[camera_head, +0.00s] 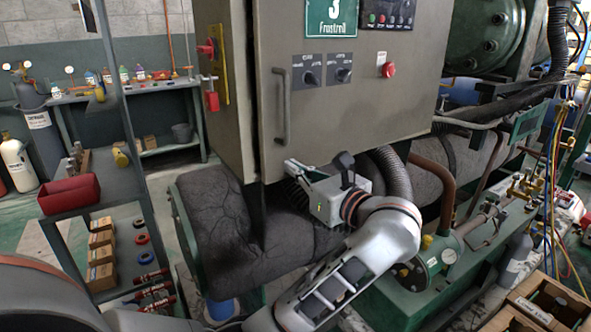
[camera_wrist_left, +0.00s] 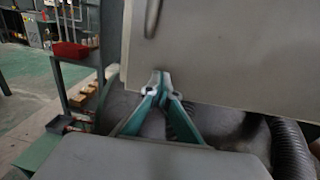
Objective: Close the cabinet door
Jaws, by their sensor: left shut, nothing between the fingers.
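The grey cabinet door (camera_head: 335,110) carries a vertical bar handle (camera_head: 281,105) near its left edge and a green sign at the top. A narrow dark line separates the door's left edge from the cabinet's side (camera_head: 222,120); I cannot tell how far the door stands open. My left gripper (camera_head: 290,168) is at the door's lower left, below the handle. In the left wrist view its green fingertips (camera_wrist_left: 160,78) are together and empty, close to the door's lower part (camera_wrist_left: 230,55). Contact with the door is unclear. My right gripper is not in view.
A shelf rack with a red bin (camera_head: 69,195) stands at the left. A thick black hose (camera_head: 390,175), pipes and a dark insulated cylinder (camera_head: 215,225) lie below the cabinet. A wooden crate (camera_head: 500,318) is at the lower right.

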